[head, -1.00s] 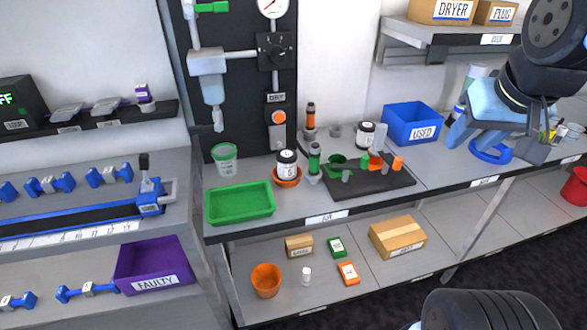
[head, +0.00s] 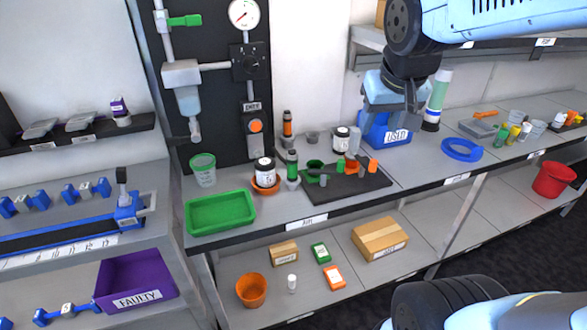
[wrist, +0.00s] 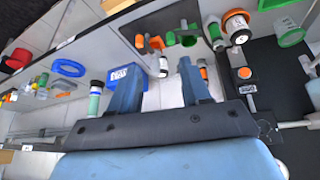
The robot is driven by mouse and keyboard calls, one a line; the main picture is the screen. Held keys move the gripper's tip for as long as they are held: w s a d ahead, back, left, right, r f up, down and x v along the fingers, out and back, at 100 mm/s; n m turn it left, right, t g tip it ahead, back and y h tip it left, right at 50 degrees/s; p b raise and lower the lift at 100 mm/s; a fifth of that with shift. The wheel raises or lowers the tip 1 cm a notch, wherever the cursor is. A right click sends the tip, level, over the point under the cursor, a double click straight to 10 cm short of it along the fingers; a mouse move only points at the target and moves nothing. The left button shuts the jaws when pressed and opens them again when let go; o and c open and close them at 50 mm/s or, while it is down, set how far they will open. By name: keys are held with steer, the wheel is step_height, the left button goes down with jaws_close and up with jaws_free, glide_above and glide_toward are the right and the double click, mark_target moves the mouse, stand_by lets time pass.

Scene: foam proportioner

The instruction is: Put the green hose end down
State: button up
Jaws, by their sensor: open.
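On the black mat (head: 345,194) on the bench lie small green, orange and grey parts. A green part (head: 340,165) lies at the mat's back, beside a dark green cup (head: 314,166). I cannot tell which green piece is the hose end. A green-bodied cylinder (head: 292,165) stands just left of the mat. My gripper (head: 408,98) is raised in front of the blue USED bin, right of the mat. In the wrist view its two fingers (wrist: 157,78) are apart with nothing between them.
The blue USED bin (head: 398,136) is partly hidden behind my gripper. A tall white and green cylinder (head: 437,98) shows beside it. A blue ring (head: 461,149) lies to the right. A green tray (head: 220,212) and white-labelled jar (head: 264,171) stand left. Bare bench shows in front of the bin.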

steer(key=w+a+f+n, duration=0.1)
steer(key=w+a+f, duration=0.3)
steer(key=w+a, duration=0.4)
steer(key=n+g+y, duration=0.1)
glide_toward(292, 152)
steer(key=x, duration=0.9)
steer(key=shift+f, duration=0.25)
steer(key=shift+x, duration=2.65)
steer(key=shift+d, duration=0.15)
steer(key=shift+c, duration=0.4)
jaws_close()
